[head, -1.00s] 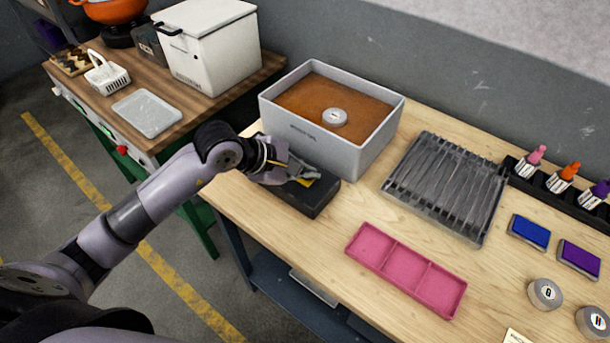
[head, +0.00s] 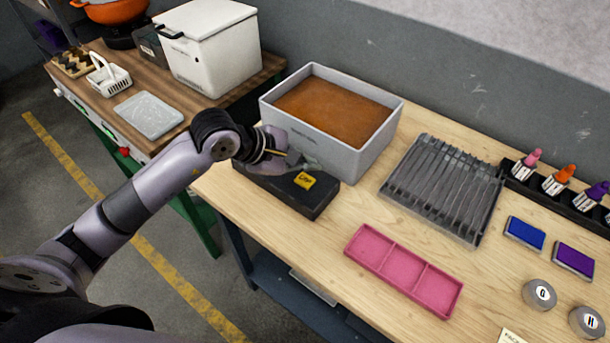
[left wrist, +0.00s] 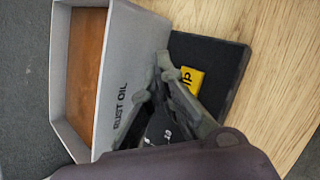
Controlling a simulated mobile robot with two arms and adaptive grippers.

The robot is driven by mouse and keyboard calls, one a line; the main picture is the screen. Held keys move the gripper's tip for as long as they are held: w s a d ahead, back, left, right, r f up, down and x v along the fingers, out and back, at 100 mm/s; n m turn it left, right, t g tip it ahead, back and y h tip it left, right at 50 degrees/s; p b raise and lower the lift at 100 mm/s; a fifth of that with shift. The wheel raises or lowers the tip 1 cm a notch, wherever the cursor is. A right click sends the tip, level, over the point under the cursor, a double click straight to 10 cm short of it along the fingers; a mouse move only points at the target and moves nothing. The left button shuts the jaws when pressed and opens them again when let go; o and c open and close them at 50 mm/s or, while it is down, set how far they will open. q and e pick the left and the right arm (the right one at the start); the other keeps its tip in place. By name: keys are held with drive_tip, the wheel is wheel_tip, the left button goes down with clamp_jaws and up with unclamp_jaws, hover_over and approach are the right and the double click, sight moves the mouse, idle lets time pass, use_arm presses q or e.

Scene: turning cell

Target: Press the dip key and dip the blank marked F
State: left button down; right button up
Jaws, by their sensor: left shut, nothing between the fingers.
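The yellow dip key (head: 304,180) sits on top of a black control box (head: 315,205) in front of the grey oil bath (head: 365,158). It also shows in the left wrist view (left wrist: 192,80), partly lettered. My left gripper (head: 312,165) is shut and empty, just above the box between the key and the bath wall; its fingers also show in the left wrist view (left wrist: 164,72). The bath holds brown oil (head: 335,110) and its side reads "RUST OIL" in the left wrist view. No blank shows on the oil. I see no blank marked F. My right gripper is out of view.
A ribbed grey rack (head: 443,188) and an empty pink three-part tray (head: 403,270) stand right of the box. Blanks G (head: 540,294) and H (head: 587,321), ink pads and bottles are at the far right. Bare tabletop lies between them.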

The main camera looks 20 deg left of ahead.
use_arm(q)
drive_tip(key=shift+r+p, duration=0.55)
drive_tip(key=shift+r, duration=0.95)
drive_tip(key=shift+f, duration=0.1)
